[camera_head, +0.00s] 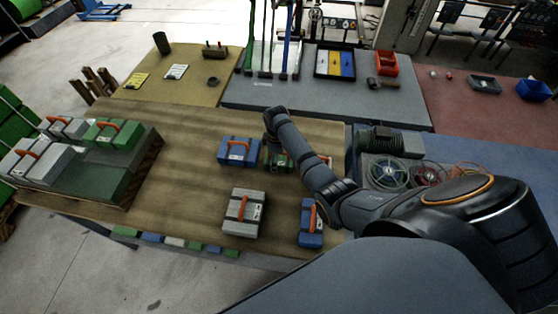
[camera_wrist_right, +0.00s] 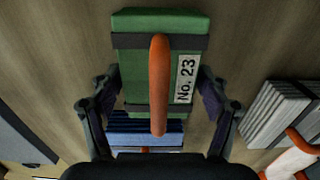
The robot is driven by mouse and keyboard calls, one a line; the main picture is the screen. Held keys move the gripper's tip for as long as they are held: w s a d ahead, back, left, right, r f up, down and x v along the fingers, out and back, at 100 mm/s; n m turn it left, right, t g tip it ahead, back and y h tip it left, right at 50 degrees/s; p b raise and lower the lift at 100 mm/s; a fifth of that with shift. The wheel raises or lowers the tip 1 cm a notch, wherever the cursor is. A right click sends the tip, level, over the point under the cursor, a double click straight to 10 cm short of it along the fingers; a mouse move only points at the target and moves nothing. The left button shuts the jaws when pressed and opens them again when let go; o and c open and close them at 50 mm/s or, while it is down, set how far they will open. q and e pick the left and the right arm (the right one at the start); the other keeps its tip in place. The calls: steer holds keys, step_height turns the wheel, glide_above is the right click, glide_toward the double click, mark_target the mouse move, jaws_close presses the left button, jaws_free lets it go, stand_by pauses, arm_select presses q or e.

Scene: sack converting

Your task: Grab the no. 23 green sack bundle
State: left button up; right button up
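The no. 23 green sack bundle (camera_wrist_right: 135,75), with dark straps, an orange handle and a white "No. 23" label, lies between the fingers of my right gripper (camera_wrist_right: 158,100) in the right wrist view. One finger is on each side, close to the bundle; the fingers look spread, with narrow gaps, and contact is not clear. In the head view my right arm reaches over the table and mostly hides this green bundle (camera_head: 283,163). My left gripper is not in view.
A blue bundle (camera_head: 233,152), a grey bundle (camera_head: 238,222) and another blue bundle (camera_head: 307,232) lie close around on the brown table (camera_head: 180,165). A pallet with grey and green bundles (camera_head: 103,170) stands at left. Cable reels (camera_head: 388,174) are at right.

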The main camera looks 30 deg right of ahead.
steer(key=c, duration=0.7)
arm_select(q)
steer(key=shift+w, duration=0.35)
